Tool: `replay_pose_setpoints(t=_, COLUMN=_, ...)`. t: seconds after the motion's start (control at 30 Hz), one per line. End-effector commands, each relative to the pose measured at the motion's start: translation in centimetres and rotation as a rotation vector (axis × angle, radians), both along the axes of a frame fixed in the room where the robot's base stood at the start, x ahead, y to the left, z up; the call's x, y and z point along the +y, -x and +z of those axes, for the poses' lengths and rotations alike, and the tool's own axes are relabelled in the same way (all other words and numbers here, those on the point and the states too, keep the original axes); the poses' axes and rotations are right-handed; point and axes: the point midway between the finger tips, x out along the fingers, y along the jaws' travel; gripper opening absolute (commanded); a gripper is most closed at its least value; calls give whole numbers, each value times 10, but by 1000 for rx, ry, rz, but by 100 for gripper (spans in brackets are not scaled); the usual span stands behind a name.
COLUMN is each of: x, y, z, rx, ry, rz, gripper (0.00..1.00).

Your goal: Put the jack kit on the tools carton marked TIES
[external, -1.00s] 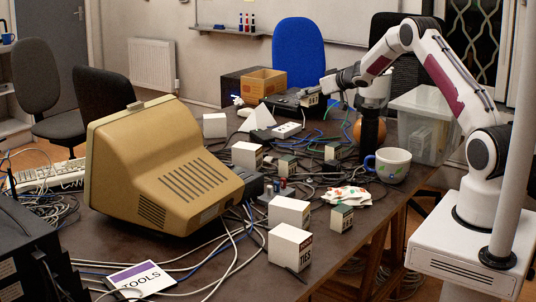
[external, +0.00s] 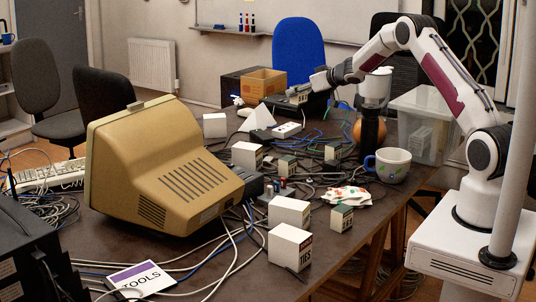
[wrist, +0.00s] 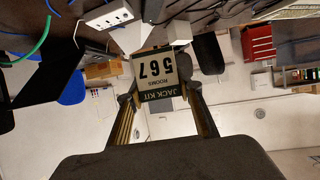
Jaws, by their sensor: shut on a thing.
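My gripper (external: 304,91) is shut on the jack kit (wrist: 160,74), a small box with a dark green band reading JACK KIT, ROOMS 567. In the wrist view the kit sits between both fingers. In the external view the jack kit (external: 298,96) is held in the air in front of the dark device at the back of the table. The white carton marked TIES (external: 288,248) stands upright at the front of the table, near the purple-edged TOOLS sign (external: 140,279). My gripper is far behind that carton.
A beige monitor (external: 165,170) fills the table's left. A clear bin (external: 425,120) stands at the right.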

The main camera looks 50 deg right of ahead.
Motion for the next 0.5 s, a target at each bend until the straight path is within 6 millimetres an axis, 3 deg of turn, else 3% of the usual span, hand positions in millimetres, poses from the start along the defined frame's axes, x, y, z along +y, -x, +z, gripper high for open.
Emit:
replay_pose_setpoints(t=0.2, x=66, y=-17, z=18, rx=-1, ry=-1, rz=83, gripper=12)
replay_pose_setpoints(t=0.5, x=168, y=-18, z=23, rx=-1, ry=-1, rz=244, gripper=12)
